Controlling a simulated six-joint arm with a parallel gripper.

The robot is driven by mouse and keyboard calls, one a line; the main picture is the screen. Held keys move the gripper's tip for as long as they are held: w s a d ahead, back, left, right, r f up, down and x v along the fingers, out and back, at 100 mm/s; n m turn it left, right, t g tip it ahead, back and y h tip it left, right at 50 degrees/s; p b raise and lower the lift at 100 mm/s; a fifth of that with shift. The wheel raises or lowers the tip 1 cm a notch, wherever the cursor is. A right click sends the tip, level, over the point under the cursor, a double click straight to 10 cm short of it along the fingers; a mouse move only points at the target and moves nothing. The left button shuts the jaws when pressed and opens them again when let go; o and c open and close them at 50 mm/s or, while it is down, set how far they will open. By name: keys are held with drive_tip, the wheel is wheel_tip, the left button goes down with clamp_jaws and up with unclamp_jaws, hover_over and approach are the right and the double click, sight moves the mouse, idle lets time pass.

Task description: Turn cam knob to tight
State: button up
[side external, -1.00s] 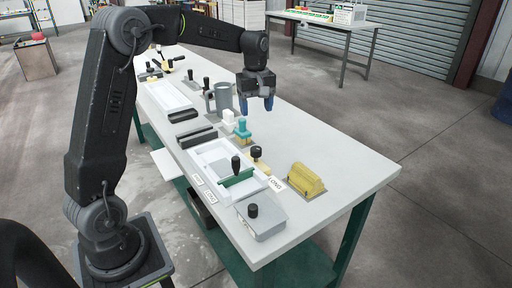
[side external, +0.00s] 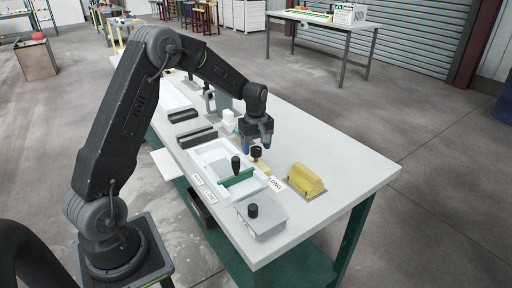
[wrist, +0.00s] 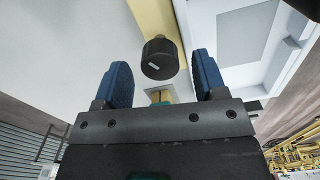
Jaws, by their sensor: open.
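The cam knob (side external: 256,152) is a round black knob on a yellow base (side external: 262,166), beside the white tray in the side external view. In the wrist view the black knob (wrist: 160,58) has a pale mark on its face and stands ahead of the fingertips, between their lines. My gripper (side external: 257,144) is open, with blue fingers, just above and behind the knob. In the wrist view my gripper (wrist: 160,80) has its two blue fingers apart with nothing between them. I cannot tell whether a finger touches the knob.
A white tray (side external: 212,152) with a green bar and black handle (side external: 236,165) lies left of the knob. A yellow block (side external: 306,179) stands to the right, and a grey box with a black knob (side external: 262,220) in front. The table's right part is clear.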

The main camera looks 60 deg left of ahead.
drive_tip(key=shift+f, duration=0.4)
drive_tip(key=shift+c, duration=0.3)
drive_tip(key=c, duration=0.9)
drive_tip(key=shift+o, duration=0.2)
